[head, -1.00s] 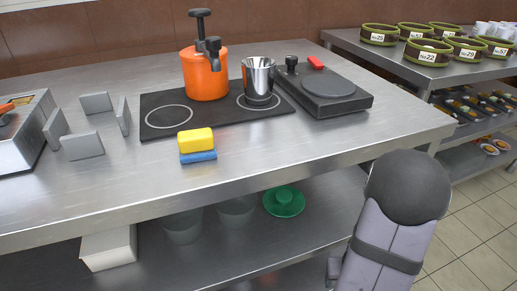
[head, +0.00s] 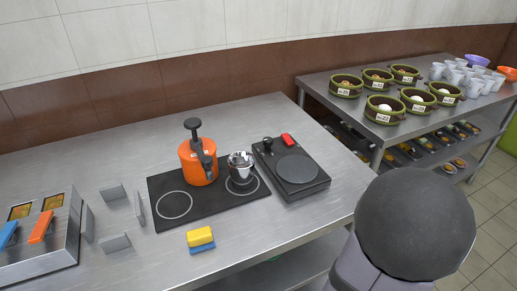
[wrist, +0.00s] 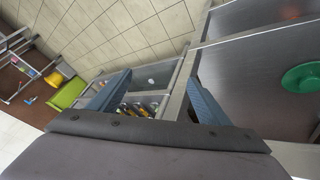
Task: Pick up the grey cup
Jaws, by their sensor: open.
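The grey cup (head: 241,166) is a shiny metal cup. In the head view it stands on the right part of the black cooktop (head: 205,208), just right of an orange pot (head: 196,168). My gripper (wrist: 158,77) shows only in the wrist view, its two blue-grey fingers spread apart with nothing between them. The cup is not in the wrist view, so my gripper is well away from it. The head view shows part of my arm at the lower right, but not the fingers.
A dark flat appliance (head: 292,168) lies right of the cup. A yellow and blue sponge (head: 201,239) lies in front of the cooktop. Grey upright plates (head: 115,243) stand left. A green object (wrist: 302,78) shows in the wrist view.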

